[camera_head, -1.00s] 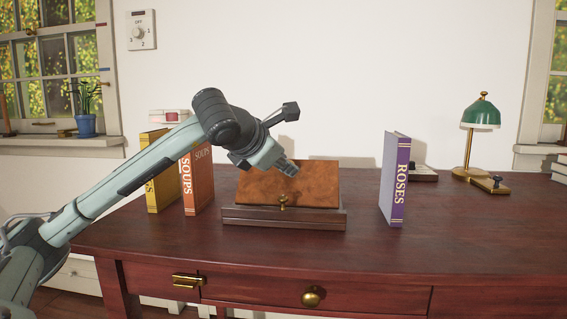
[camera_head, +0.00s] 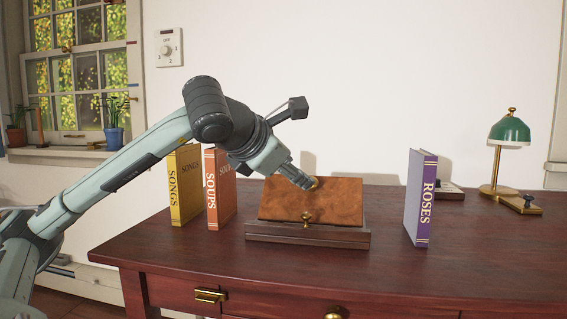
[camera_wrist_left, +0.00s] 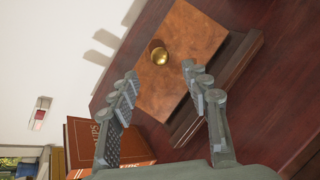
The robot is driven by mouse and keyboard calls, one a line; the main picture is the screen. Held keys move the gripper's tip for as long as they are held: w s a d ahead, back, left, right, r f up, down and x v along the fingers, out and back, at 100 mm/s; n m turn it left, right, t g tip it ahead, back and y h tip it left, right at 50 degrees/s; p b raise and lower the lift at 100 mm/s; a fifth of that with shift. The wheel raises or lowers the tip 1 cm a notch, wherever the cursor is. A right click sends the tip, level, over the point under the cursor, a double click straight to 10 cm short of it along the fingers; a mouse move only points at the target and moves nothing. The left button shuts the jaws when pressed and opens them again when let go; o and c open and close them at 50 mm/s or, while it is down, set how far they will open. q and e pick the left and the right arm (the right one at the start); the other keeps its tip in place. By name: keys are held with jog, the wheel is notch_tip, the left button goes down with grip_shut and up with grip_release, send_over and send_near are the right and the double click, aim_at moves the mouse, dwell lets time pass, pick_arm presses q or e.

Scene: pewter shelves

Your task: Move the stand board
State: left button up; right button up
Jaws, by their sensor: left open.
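The stand board is an orange-brown slanted panel (camera_head: 335,205) on a dark wooden stand base (camera_head: 275,238), in the middle of the desk. A brass knob (camera_head: 306,217) shows near its lower edge. Another brass knob (camera_head: 314,183) shows at its upper part, partly behind my left gripper (camera_head: 308,185). In the left wrist view the board (camera_wrist_left: 190,45) lies ahead, with a round brass knob (camera_wrist_left: 159,56) between and beyond the two spread fingers (camera_wrist_left: 160,76). The left gripper is open and empty; whether it touches the board I cannot tell. My right gripper is not in view.
A yellow SONGS book (camera_head: 184,190) and orange SOUPS book (camera_head: 218,190) stand left of the board, behind my left arm. A purple ROSES book (camera_head: 420,198) stands to its right. A green lamp (camera_head: 508,132) is farther right. The desk front (camera_head: 400,280) is clear.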

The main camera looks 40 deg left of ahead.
pick_arm(q)
jog(key=shift+v, duration=2.4)
jog(key=shift+c, duration=0.3)
